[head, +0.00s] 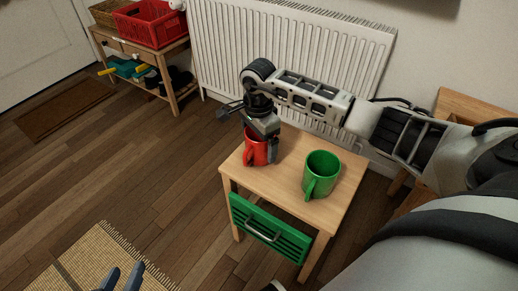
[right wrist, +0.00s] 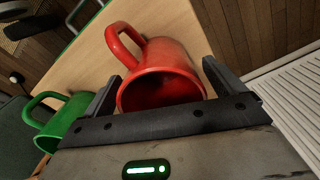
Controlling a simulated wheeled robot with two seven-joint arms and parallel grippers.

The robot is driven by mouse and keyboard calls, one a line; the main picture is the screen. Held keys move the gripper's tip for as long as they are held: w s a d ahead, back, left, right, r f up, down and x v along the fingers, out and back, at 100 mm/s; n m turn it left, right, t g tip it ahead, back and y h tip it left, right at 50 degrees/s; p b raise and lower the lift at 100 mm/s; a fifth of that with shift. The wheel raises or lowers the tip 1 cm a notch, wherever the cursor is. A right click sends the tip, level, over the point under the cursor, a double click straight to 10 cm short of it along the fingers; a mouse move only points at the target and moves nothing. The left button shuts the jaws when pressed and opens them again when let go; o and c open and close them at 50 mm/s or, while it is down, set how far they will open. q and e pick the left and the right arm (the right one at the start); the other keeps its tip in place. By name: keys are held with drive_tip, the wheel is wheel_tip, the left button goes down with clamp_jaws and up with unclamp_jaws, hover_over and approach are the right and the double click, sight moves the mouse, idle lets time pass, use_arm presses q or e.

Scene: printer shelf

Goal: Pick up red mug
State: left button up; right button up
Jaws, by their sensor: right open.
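The red mug (head: 254,152) stands upright on the small wooden table (head: 279,183), near its far left corner. My right gripper (head: 262,135) is above and around the mug, with its arm reaching in from the right. In the right wrist view the red mug (right wrist: 162,75) sits between the two open fingers, with its handle beyond them. I cannot tell whether a finger touches it. My left gripper (head: 123,278) shows only its two fingertips at the bottom edge of the head view, apart and empty, over the floor by the rug.
A green mug (head: 321,171) stands on the same table, to the right of the red mug. A green drawer front (head: 268,231) is below the tabletop. A white radiator (head: 300,50) is behind the table. A shelf with a red crate (head: 150,22) stands at the back left.

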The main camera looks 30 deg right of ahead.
drive_tip(key=c, duration=1.2)
drive_tip(key=shift+c, duration=0.2)
